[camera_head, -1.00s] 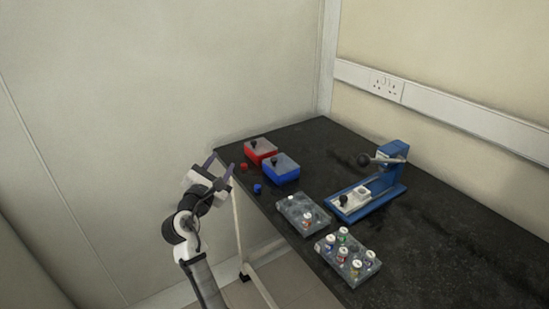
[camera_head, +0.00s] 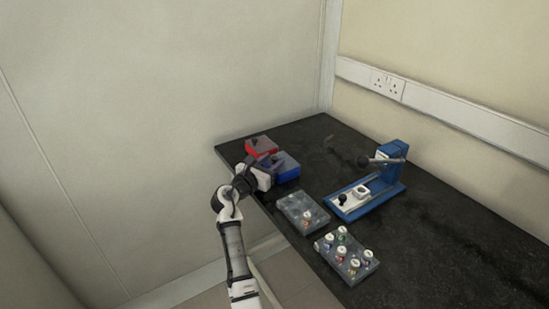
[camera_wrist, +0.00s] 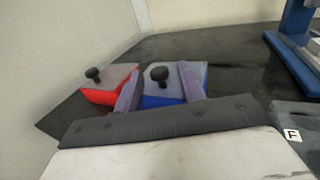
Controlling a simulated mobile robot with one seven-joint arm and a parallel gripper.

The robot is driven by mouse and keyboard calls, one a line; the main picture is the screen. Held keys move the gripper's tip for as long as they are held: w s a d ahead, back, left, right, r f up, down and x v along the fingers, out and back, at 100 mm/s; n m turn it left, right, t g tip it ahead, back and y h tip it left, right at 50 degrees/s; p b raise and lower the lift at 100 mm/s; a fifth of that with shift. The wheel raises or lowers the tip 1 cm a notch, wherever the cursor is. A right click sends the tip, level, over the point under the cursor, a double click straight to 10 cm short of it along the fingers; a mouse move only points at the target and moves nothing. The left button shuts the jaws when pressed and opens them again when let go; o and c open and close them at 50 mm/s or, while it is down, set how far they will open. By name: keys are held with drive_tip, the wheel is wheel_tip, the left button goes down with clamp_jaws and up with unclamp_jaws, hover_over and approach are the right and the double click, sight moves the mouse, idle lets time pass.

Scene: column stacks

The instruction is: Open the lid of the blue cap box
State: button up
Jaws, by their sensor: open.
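The blue cap box (camera_head: 289,171) stands on the dark bench, closed under a grey lid with a black knob. In the wrist view the blue box (camera_wrist: 160,102) shows ahead, its black knob (camera_wrist: 160,74) seen between my two purple fingers. My gripper (camera_wrist: 158,88) is open and empty, its fingers on either side of the knob in the picture; I cannot tell whether they touch the lid. In the head view my wrist hides the near side of the box and my fingers.
A red box (camera_head: 259,149) with a black knob (camera_wrist: 93,74) stands just left of the blue one. A tray (camera_head: 290,205) and a vial rack (camera_head: 335,265) lie to the right. The back middle of the bench (camera_head: 320,135) is clear.

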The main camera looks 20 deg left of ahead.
drive_tip(key=shift+x, duration=1.15)
clamp_jaws()
